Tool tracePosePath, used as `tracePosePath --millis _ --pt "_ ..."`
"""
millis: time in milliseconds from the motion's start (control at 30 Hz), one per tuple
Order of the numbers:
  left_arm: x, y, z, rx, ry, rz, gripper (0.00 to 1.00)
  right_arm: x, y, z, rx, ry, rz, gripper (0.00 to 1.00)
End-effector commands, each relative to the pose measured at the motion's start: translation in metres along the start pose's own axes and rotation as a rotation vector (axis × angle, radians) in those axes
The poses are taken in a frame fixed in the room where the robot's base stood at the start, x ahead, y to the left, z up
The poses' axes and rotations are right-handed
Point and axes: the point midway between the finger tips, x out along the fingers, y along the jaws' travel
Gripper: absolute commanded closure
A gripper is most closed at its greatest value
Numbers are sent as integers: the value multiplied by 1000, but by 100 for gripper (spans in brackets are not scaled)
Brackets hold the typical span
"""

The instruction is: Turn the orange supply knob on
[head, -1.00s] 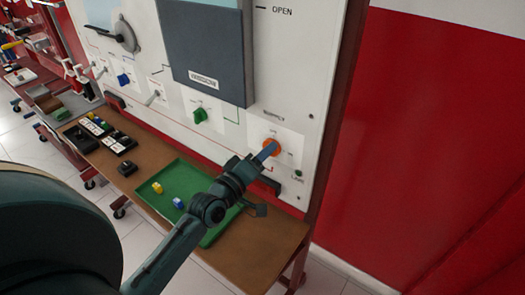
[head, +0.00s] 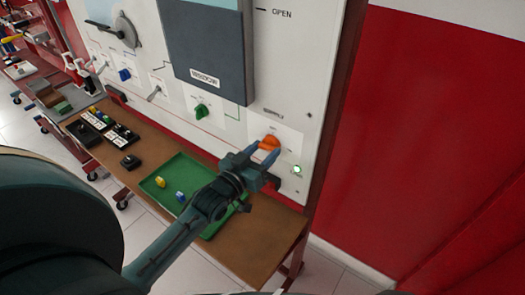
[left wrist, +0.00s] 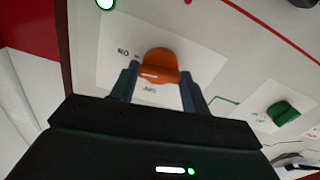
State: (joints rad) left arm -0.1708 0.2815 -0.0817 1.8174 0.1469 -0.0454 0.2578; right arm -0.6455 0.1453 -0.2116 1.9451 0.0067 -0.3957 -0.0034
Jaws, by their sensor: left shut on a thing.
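The orange supply knob (head: 269,142) sits on a white label plate at the lower right of the upright panel. My left gripper (head: 262,157) reaches it from below, with one finger on each side, shut on it. In the left wrist view the orange knob (left wrist: 159,66) shows between the two fingertips of my left gripper (left wrist: 157,82). The small lamp (head: 297,169) beside the knob glows green-white; the lamp (left wrist: 105,3) is also lit at the top of the left wrist view. My right gripper is not in view.
A green knob (head: 201,111) and a dark box cover (head: 210,70) are on the panel to the left. Below, a green tray (head: 158,207) holds a yellow and a blue block on a brown bench (head: 262,260). A red wall (head: 420,130) stands at right.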

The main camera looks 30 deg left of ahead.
Motion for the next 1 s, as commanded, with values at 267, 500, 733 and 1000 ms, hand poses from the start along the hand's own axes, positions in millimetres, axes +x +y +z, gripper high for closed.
tracePosePath --millis 267,500,733,1000 --pt "0 0 0 121 -1 0 76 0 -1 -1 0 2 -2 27" --pt "0 0 0 157 -1 0 76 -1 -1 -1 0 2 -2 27" --pt "0 0 0 162 -1 0 76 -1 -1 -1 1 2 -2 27" --pt "0 0 0 161 -1 0 44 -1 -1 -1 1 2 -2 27"
